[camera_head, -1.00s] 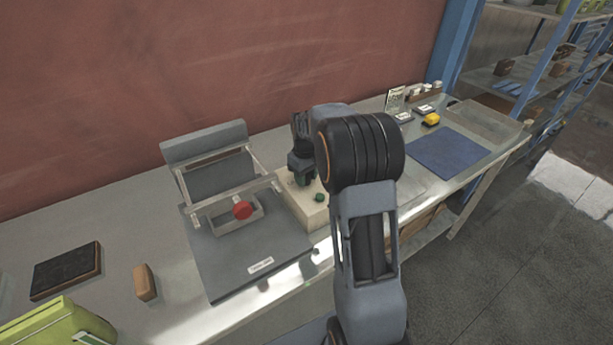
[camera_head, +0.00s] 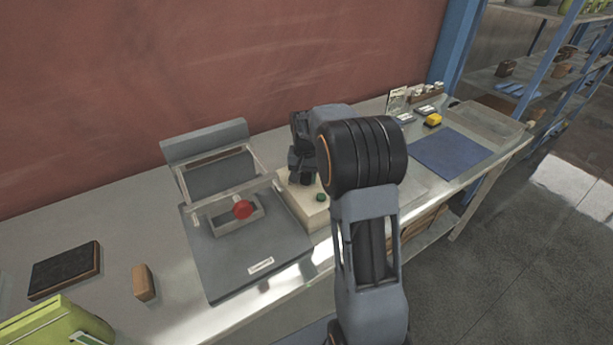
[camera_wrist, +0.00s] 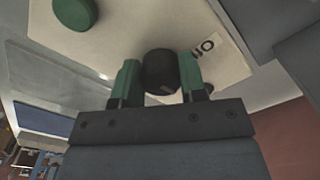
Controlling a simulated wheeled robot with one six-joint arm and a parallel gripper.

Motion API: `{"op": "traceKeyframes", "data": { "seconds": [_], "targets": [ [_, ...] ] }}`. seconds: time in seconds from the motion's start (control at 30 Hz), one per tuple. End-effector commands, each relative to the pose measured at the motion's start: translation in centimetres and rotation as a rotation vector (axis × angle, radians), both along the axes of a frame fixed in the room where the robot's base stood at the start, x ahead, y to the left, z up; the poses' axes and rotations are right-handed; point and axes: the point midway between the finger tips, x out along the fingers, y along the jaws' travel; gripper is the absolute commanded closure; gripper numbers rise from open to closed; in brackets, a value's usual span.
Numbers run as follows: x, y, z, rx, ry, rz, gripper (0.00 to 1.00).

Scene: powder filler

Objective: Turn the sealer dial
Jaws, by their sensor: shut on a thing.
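The sealer dial (camera_wrist: 161,70) is a round black knob on the cream control box (camera_wrist: 120,35), seen in the wrist view. My gripper (camera_wrist: 159,82) has its two green-padded fingers on either side of the dial, shut on it. Part of a printed label shows beside the right finger. In the head view the cream control box (camera_head: 312,214) stands right of the grey sealer (camera_head: 250,250), and my gripper (camera_head: 301,184) reaches down onto its top. The dial is hidden there behind my gripper.
A green button (camera_head: 320,197) sits on the box near my gripper; it also shows in the wrist view (camera_wrist: 74,12). The sealer has a red knob (camera_head: 243,209). A blue mat (camera_head: 450,152) and a yellow item (camera_head: 433,120) lie to the right on the bench.

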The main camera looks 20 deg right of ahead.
Motion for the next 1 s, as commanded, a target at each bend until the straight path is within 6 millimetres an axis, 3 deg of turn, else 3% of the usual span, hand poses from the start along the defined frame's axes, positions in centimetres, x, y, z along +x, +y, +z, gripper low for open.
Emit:
{"op": "traceKeyframes", "data": {
  "seconds": [0.77, 0.8, 1.0],
  "targets": [
    [0.1, 0.02, 0.17, -0.001, -0.004, -0.085, 0.85],
    [0.1, 0.02, 0.17, -0.001, -0.004, -0.085, 0.59],
    [0.07, 0.03, 0.1, 0.0, -0.002, -0.085, 0.4]
  ]
}}
